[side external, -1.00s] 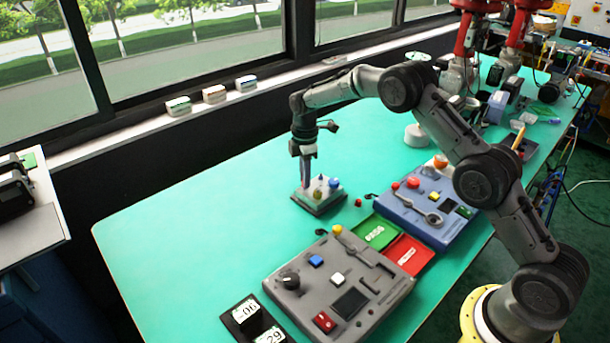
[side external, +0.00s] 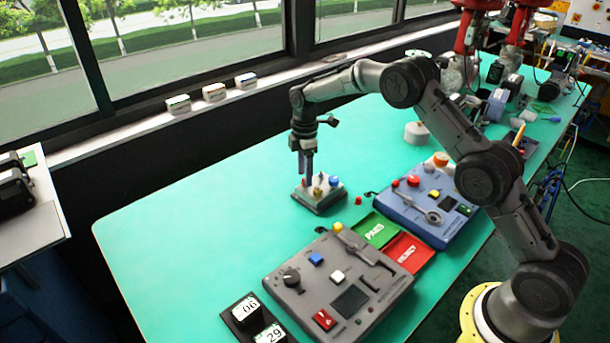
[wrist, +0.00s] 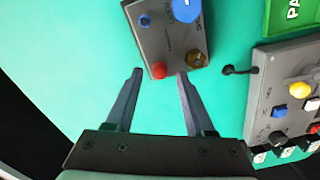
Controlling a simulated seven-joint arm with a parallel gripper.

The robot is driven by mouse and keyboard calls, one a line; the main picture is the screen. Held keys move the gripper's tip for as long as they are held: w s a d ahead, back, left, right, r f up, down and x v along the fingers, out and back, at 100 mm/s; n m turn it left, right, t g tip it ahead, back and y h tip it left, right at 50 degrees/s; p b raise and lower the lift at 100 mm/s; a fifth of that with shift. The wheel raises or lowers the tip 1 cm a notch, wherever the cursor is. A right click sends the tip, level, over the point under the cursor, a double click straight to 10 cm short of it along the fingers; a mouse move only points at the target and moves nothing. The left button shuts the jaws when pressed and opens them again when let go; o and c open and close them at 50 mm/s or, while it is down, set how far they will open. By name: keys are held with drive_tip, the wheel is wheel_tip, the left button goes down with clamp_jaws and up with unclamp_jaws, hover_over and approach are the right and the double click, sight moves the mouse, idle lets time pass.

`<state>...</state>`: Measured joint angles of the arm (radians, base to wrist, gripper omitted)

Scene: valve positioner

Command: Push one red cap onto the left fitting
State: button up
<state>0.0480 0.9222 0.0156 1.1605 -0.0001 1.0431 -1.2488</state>
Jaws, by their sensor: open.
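The valve positioner (side external: 320,203) is a small grey block on the green table; it also shows in the wrist view (wrist: 172,38). A red cap (wrist: 159,70) sits at its left fitting position, also seen in the side view (side external: 303,183). How deeply it is seated I cannot tell. A bare brass fitting (wrist: 196,59) stands beside it, and a blue round part (wrist: 187,8) is farther back. A second red cap (side external: 358,201) lies loose on the table, right of the block. My gripper (side external: 305,173) is open and empty just above the capped fitting, its fingers apart on either side in the wrist view.
A grey control panel (side external: 300,260) stands in front of the block. Green (side external: 374,230) and red (side external: 407,252) trays and a blue panel (side external: 425,217) lie to the right. The table left of the block is clear.

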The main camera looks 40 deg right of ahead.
wheel_tip(320, 180, up, 19)
drive_tip(key=t, duration=0.1)
drive_tip(key=s+a+r+t, duration=0.2)
drive_tip(key=s+r, duration=0.9)
drive_tip(key=r, duration=0.1)
drive_tip(key=s+r+m+t, duration=0.2)
drive_tip(key=s+m, duration=0.4)
drive_tip(key=s, duration=1.6)
drive_tip(key=s+f+m, duration=0.7)
drive_tip(key=s+f, duration=0.1)
drive_tip(key=f, duration=0.3)
drive_tip(key=shift+s+a+f+m+t, duration=0.2)
drive_tip(key=shift+a+m+t, duration=0.1)
drive_tip(key=shift+a+m, duration=0.1)
